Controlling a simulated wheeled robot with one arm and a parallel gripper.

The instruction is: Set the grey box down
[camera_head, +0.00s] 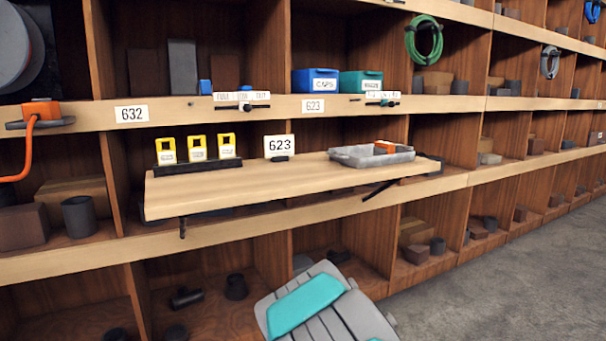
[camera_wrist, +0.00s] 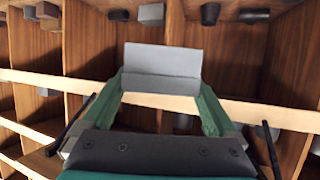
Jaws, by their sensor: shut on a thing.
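A grey box (camera_wrist: 160,62) with a plain flat face shows in the wrist view, at the end of my gripper (camera_wrist: 160,80). My gripper's two green fingers are shut on it from either side. The wooden shelving shows behind the box, and I cannot tell whether the box touches any surface. In the head view I cannot make out my gripper or the held box. A pale wooden board (camera_head: 245,182) juts out from the shelving there.
Bare wood lies in front of the sign. An orange cable (camera_head: 28,140) hangs at the far left.

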